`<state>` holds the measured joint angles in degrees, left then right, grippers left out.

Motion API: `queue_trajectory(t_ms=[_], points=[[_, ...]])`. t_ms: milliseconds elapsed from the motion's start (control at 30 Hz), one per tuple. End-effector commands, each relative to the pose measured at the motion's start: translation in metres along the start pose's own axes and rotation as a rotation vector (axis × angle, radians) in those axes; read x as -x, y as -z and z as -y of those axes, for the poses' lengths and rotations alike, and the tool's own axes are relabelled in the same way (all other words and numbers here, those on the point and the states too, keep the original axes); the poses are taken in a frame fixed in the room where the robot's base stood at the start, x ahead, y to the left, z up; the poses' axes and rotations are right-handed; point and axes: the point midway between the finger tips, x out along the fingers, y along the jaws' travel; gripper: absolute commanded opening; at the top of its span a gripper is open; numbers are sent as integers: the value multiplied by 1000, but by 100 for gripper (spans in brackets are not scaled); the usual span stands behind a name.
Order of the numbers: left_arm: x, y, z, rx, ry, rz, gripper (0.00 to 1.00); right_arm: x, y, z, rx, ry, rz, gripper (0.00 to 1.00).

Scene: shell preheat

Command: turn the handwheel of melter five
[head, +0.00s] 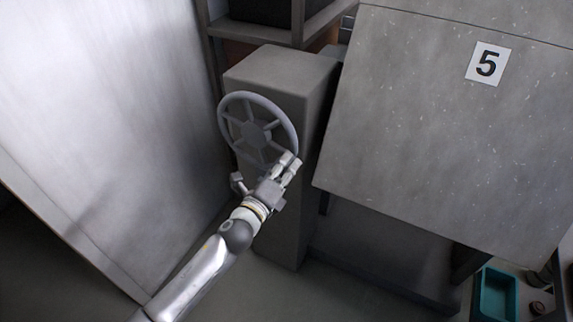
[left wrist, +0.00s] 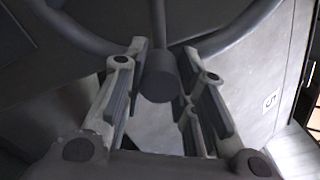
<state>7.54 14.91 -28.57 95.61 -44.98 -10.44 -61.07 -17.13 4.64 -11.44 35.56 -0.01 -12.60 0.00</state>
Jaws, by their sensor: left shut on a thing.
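The grey spoked handwheel (head: 257,133) is mounted on a grey pedestal (head: 285,75) left of the melter panel (head: 430,130), which bears the number 5 label (head: 488,63). My left gripper (head: 289,163) is at the lower right of the wheel's rim. In the left wrist view, the fingers of my left gripper (left wrist: 163,52) are on either side of a short round grey handle (left wrist: 160,76) on the wheel, and the gripper is shut on it. The rim and a spoke (left wrist: 158,18) of the wheel show above. My right gripper is not in view.
A large pale slanted panel (head: 100,120) stands close on the left of my arm. A dark shelf frame (head: 265,32) is behind the pedestal. A teal tray (head: 496,296) lies at the lower right. Bare floor shows below the pedestal.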

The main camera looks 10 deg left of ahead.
Motion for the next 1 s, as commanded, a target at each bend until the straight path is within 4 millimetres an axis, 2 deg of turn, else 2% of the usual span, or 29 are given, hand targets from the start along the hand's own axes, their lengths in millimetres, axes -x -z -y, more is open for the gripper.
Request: queue_trajectory(t_ms=[33, 300, 900, 933, 1000], points=[[1, 6, -9, -27, -6, -6, 0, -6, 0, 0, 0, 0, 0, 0], [1, 7, -20, -139, -5, -6, 0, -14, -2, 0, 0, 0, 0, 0], [1, 6, -22, -174, -4, -5, 0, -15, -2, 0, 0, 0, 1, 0], [1, 6, -22, -174, -4, -5, 29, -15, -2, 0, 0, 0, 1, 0], [1, 6, -22, -174, -4, -5, 38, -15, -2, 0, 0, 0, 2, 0]])
